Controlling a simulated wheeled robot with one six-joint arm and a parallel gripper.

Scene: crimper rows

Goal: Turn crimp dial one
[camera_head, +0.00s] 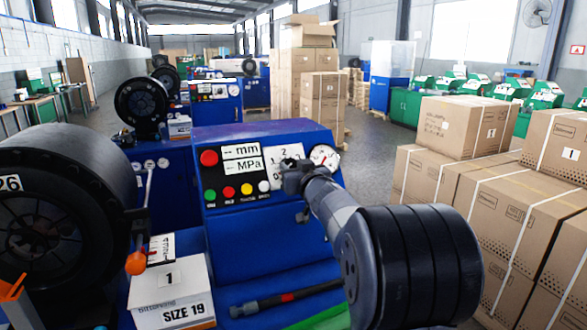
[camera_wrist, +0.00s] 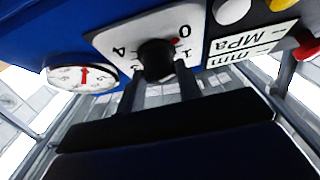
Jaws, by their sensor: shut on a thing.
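The crimp dial is a black knob (camera_wrist: 157,60) on a white numbered plate (camera_wrist: 120,38), seen upside down in the wrist view. A small red mark shows at the knob's edge beside the 0. My gripper (camera_wrist: 160,84) reaches the knob with one finger on either side and is shut on it. In the head view my gripper (camera_head: 294,178) is at the white dial plate (camera_head: 284,153) on the blue control box (camera_head: 262,134). There it hides the knob and the lower part of the plate.
A pressure gauge (camera_head: 324,157) sits right of the dial, with a red button (camera_head: 209,158) and mm/MPa labels to its left. A black crimper head (camera_head: 70,165) and a SIZE 19 box (camera_head: 172,298) stand left. Stacked cartons (camera_head: 540,215) fill the right.

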